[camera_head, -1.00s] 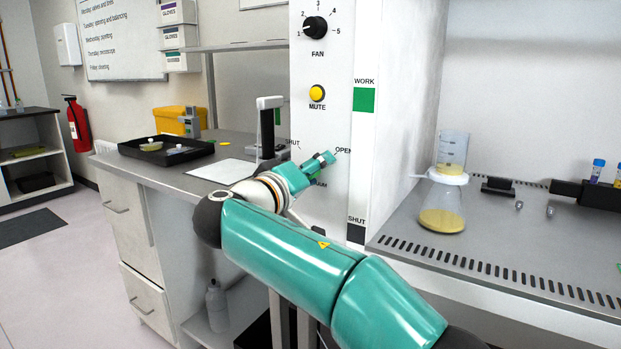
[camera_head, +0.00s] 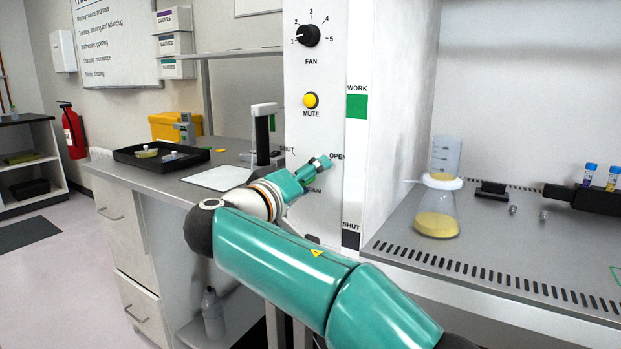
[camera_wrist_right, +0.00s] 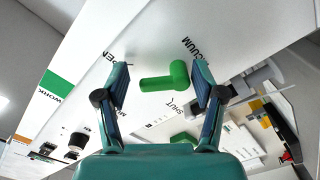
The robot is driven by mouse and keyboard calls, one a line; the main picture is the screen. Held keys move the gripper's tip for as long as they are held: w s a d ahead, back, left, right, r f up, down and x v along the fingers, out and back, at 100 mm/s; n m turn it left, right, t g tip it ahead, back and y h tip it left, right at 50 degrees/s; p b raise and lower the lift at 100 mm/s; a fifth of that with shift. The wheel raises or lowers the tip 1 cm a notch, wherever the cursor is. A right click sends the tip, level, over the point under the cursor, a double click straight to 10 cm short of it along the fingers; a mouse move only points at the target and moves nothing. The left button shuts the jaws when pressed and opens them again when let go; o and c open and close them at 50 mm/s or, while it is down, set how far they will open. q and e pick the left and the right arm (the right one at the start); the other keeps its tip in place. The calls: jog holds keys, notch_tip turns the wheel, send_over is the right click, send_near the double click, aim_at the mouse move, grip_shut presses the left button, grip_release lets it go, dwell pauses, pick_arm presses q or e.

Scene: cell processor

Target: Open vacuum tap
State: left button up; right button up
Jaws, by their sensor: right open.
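The green vacuum tap handle (camera_wrist_right: 165,80) shows in the right wrist view on the white panel, with the words OPEN, SHUT and VACUUM around it. My right gripper (camera_wrist_right: 160,82) is open, with one finger on each side of the green handle. Gaps show between handle and fingers in this view; its depth between them is hard to judge. In the head view my right gripper (camera_head: 322,163) is at the panel beside the OPEN label, and it hides the tap. My left gripper is not in view.
The panel also bears the fan knob (camera_head: 308,35) and the yellow mute button (camera_head: 311,100). To the right, a flask with yellow liquid (camera_head: 437,215) stands on the cabinet's grey work surface (camera_head: 500,262). A black tray (camera_head: 160,155) lies on the left bench.

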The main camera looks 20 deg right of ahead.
jog(key=v, duration=1.1)
jog(key=shift+s+a, duration=0.1)
jog(key=shift+s, duration=0.05)
